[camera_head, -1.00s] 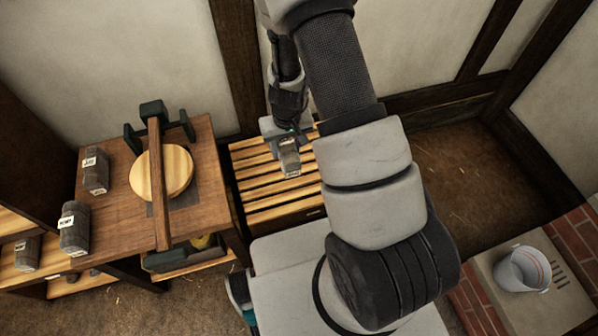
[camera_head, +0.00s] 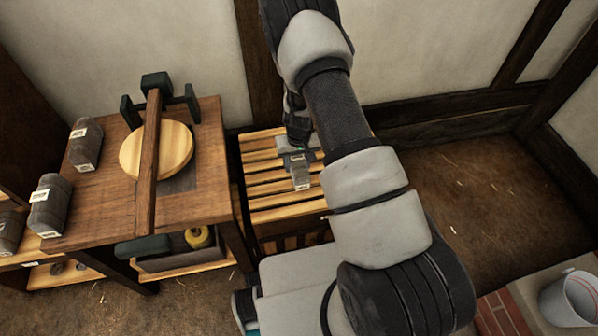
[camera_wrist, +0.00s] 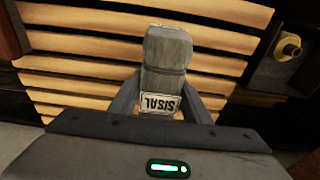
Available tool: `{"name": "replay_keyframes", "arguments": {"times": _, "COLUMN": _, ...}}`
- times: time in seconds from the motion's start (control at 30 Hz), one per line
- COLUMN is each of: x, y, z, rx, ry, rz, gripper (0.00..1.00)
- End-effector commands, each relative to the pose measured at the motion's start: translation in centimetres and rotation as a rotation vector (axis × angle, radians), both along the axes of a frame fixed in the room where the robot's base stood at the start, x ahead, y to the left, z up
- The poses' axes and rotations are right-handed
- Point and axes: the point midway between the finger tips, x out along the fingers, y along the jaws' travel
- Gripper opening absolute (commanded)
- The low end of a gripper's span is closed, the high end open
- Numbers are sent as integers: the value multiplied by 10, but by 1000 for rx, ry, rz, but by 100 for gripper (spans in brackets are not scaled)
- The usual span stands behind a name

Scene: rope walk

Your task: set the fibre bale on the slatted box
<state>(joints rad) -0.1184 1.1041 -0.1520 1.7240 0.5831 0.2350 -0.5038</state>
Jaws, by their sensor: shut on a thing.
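A small grey fibre bale with a white label (camera_head: 300,180) is in my gripper (camera_head: 298,160), over the slatted box. In the wrist view the bale (camera_wrist: 167,52) stands between the two dark fingers of my gripper (camera_wrist: 158,100), which are shut on its sides; its label reads SISAL, upside down in the picture. The slatted box (camera_head: 268,190) has pale wooden slats on top and stands right of the wooden bench. Its slats (camera_wrist: 80,68) fill the wrist view behind the bale. I cannot tell whether the bale touches the slats.
The wooden bench (camera_head: 190,208) carries a round pale disc (camera_head: 175,143) under a wooden beam (camera_head: 149,165), plus grey bales (camera_head: 86,145) at its left. A shelf below holds a dark tray with a yellow roll (camera_head: 198,237). A bucket (camera_head: 572,297) stands at lower right. Floor on the right is clear.

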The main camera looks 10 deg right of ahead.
Motion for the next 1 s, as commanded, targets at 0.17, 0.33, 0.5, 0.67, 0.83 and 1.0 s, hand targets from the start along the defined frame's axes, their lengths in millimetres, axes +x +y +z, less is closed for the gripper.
{"name": "replay_keyframes", "arguments": {"times": 0.17, "x": 0, "y": 0, "z": -21, "rx": 0, "ry": 1, "rz": 1, "gripper": 17}}
{"name": "replay_keyframes", "arguments": {"times": 0.33, "x": 0, "y": 0, "z": -39, "rx": 0, "ry": -1, "rz": 1, "gripper": 17}}
{"name": "replay_keyframes", "arguments": {"times": 0.5, "x": 1, "y": 0, "z": -37, "rx": 0, "ry": -2, "rz": 1, "gripper": 17}}
{"name": "replay_keyframes", "arguments": {"times": 0.67, "x": 0, "y": 0, "z": -40, "rx": 0, "ry": -1, "rz": 1, "gripper": 17}}
{"name": "replay_keyframes", "arguments": {"times": 0.83, "x": 0, "y": 0, "z": -40, "rx": 0, "ry": -1, "rz": 1, "gripper": 62}}
{"name": "replay_keyframes", "arguments": {"times": 1.0, "x": 0, "y": 0, "z": -40, "rx": 0, "ry": -1, "rz": 1, "gripper": 62}}
